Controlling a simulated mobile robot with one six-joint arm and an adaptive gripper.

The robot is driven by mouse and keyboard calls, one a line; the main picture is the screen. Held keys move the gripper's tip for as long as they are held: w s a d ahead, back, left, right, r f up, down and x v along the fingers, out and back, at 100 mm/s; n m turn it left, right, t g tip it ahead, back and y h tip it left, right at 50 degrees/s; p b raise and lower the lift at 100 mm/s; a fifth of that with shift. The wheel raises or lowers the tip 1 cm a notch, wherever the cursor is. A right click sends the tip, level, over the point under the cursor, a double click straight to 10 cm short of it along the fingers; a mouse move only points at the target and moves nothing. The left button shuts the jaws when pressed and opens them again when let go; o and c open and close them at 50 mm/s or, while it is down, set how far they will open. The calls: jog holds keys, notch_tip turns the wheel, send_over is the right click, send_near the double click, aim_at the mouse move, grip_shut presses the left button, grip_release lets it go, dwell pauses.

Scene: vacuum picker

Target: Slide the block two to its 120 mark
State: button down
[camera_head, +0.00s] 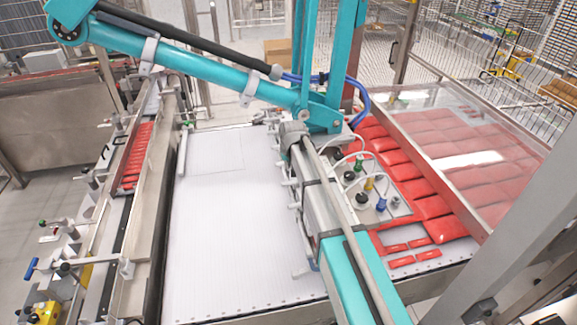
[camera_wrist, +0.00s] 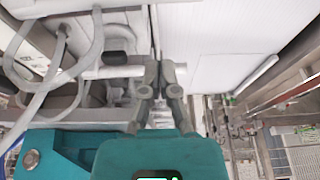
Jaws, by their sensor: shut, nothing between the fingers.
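My gripper (camera_wrist: 158,74) shows in the wrist view with its grey fingers together and nothing between them. Its tips are over the edge between a pale ribbed bed and grey machine fittings. A crossbar (camera_head: 322,205) with several small fittings along it runs over the bed in the head view. In the wrist view a pale rounded bar (camera_wrist: 112,72) with a dark oval part (camera_wrist: 118,58) lies just left of the fingers. I cannot tell which fitting is block two. No 120 mark is readable in either view. I cannot make out my gripper in the head view.
The white bed (camera_head: 225,230) is broad and mostly clear. Red packs (camera_head: 432,207) lie to the right, some under a clear cover (camera_head: 470,150). A metal side rail (camera_head: 150,190) bounds the bed on the left. White hoses (camera_wrist: 65,75) loop left of my fingers.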

jog(key=shift+d+b+x, duration=0.25)
jog(key=shift+b+x, duration=2.25)
jog(key=shift+x, duration=0.4)
jog(key=s, duration=0.2)
jog(key=s+r+p, duration=0.1)
jog(key=shift+s+d, duration=0.3)
jog(key=shift+s, duration=0.1)
jog(key=shift+s, duration=0.1)
jog(key=shift+s+d, duration=0.2)
jog(key=shift+s, duration=0.55)
jog(key=shift+s+d, duration=0.25)
jog(key=shift+s, duration=0.55)
